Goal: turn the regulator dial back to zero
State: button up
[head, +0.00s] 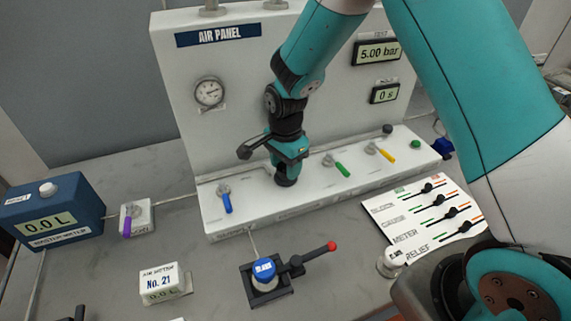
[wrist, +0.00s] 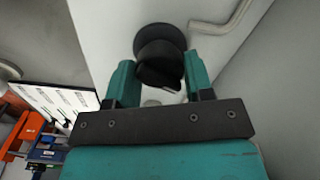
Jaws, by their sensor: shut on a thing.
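The regulator dial (wrist: 160,58) is a round black knob in the wrist view. It shows in the head view as a black piece (head: 286,180) low on the white air panel's ledge, mostly hidden by my gripper. My gripper (head: 287,160) points down over it. In the wrist view its two teal fingers (wrist: 160,80) stand on either side of the dial, shut on it. The dial's markings are not visible. A round gauge (head: 209,92) is on the panel face; its reading is too small to tell. A display (head: 378,53) reads 5.00 bar.
The ledge carries a blue lever (head: 227,202) left of my gripper, and green (head: 342,169) and yellow (head: 387,155) levers to its right. A red-tipped handle (head: 318,253) lies in front. A blue meter box (head: 52,212) stands at left. My arm crosses the right side.

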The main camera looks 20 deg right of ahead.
jog(key=n, duration=0.4)
jog(key=shift+n, duration=0.3)
jog(key=n, duration=0.3)
jog(key=shift+n+b, duration=0.3)
jog(key=n, duration=1.2)
jog(key=shift+n, duration=0.3)
jog(key=n, duration=0.3)
jog(key=shift+n+b, duration=0.3)
jog(key=shift+n, duration=0.1)
jog(key=n, duration=0.3)
jog(key=shift+n, duration=2)
